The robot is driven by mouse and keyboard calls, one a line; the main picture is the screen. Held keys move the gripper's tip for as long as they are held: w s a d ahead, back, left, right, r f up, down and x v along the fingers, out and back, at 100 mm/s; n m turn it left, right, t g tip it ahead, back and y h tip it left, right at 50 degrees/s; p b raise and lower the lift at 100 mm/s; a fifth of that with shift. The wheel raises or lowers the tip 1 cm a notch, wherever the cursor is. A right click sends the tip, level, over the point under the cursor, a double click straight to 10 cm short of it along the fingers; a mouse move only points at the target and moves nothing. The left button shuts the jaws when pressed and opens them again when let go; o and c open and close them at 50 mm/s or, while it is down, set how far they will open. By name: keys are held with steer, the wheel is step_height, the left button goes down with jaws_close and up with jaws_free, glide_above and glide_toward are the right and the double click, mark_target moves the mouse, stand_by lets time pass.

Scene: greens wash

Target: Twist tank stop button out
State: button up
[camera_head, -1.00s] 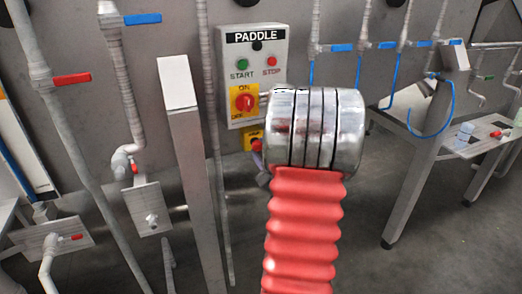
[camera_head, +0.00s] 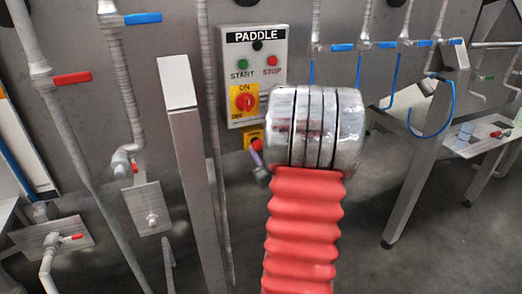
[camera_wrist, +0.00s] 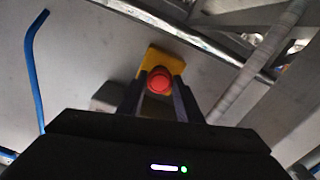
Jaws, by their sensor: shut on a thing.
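The round red stop button (camera_wrist: 159,80) sits on a yellow housing (camera_wrist: 153,60) in the wrist view. My gripper (camera_wrist: 159,86) has one dark finger on each side of the button and is shut on it. In the head view the yellow housing (camera_head: 254,132) is below the PADDLE panel. A bit of the red button (camera_head: 256,145) shows there beside a finger. The rest of my gripper is mostly hidden behind my arm in the head view.
The grey PADDLE panel (camera_head: 268,54) with green start and red stop buttons and a red rotary switch (camera_head: 245,102) is just above. Pipes with red and blue valve handles run on the left. A steel post (camera_head: 189,144) stands left of my arm.

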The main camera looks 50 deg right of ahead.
steer(key=shift+a+f, duration=0.1)
steer(key=shift+f, duration=0.15)
steer(key=o, duration=1)
steer(key=shift+r, duration=0.15)
steer(key=shift+s, duration=0.1)
